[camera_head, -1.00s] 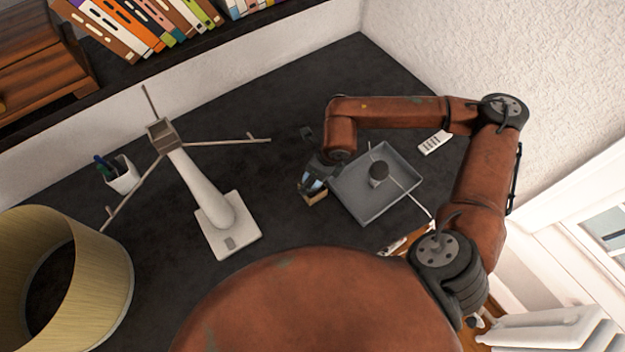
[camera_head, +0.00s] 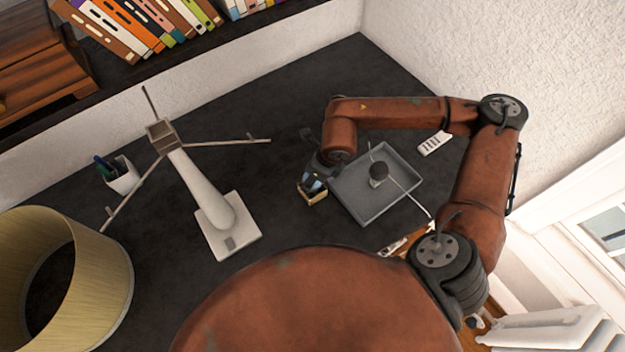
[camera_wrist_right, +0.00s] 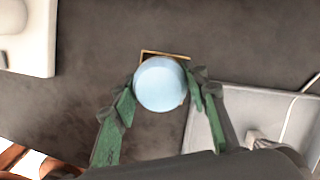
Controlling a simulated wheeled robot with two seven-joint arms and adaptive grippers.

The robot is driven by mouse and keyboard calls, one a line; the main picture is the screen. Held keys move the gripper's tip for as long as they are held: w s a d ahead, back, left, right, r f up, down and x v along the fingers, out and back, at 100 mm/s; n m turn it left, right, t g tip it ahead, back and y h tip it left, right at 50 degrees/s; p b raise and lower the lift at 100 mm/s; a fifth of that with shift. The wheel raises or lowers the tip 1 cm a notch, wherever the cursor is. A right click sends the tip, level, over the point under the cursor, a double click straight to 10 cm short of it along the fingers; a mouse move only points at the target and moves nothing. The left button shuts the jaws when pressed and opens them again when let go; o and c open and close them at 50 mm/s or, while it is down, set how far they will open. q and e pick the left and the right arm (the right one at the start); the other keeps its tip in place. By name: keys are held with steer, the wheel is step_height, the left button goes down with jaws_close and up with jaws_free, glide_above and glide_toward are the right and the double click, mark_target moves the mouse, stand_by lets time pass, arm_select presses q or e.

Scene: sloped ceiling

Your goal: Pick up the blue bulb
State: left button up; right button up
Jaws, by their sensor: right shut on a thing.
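The blue bulb (camera_wrist_right: 161,84) is a pale blue round shape in the right wrist view, between the two fingers of my right gripper (camera_wrist_right: 162,92). The fingers touch it on both sides, so the gripper is shut on it. In the head view my right gripper (camera_head: 314,183) points down at the left side of the grey tray, and the bulb is mostly hidden there. A small open cardboard box (camera_head: 313,198) is below the bulb; its rim (camera_wrist_right: 150,52) shows behind the bulb in the right wrist view. My left gripper is not in view.
A grey tray (camera_head: 366,212) holding a small dark object with a cable is right of the gripper. A white lamp base (camera_head: 228,237) with thin arms stands left, near a pen cup (camera_head: 122,178) and a large lampshade (camera_head: 118,300). The dark desk between is clear.

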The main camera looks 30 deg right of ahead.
steer(key=shift+r, duration=0.1)
steer(key=shift+r, duration=0.6)
steer(key=s+a+r+p, duration=0.1)
steer(key=s+a+r, duration=0.6)
steer(key=s+r, duration=0.4)
steer(key=shift+s+r+p, duration=0.3)
steer(key=shift+s, duration=0.3)
steer(key=shift+w, duration=0.1)
